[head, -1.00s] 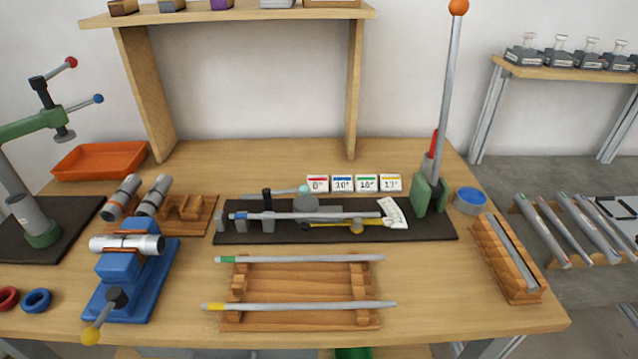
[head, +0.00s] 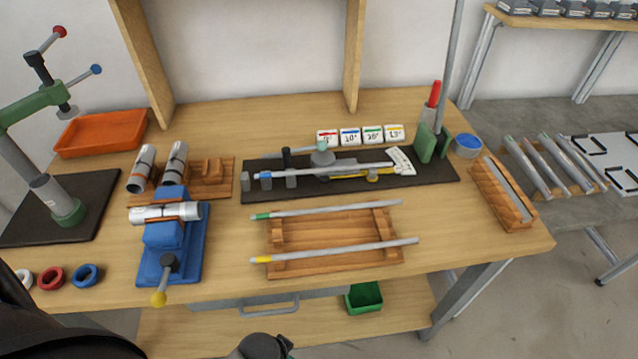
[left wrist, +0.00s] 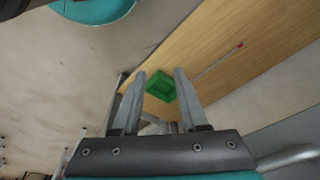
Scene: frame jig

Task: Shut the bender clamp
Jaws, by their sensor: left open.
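The bender stands on a dark base plate (head: 430,177) at the back middle of the bench in the head view. A grey rod with a blue end (head: 340,170) lies along it, near a round grey die (head: 322,158). The clamp lever has a pale teal knob (head: 323,146) and runs from a black post (head: 286,158); I cannot tell whether the clamp is open or shut. A tall grey lever (head: 452,60) rises at the bender's right. My left gripper (left wrist: 159,72) is open and empty in the left wrist view, away from the bender. My right gripper is not seen.
A wooden rack (head: 335,262) with two rods lies in front of the bender. A blue vise (head: 172,245) holding a tube stands to its left. A green bin (head: 364,296) sits on the lower shelf and shows in the left wrist view (left wrist: 161,86).

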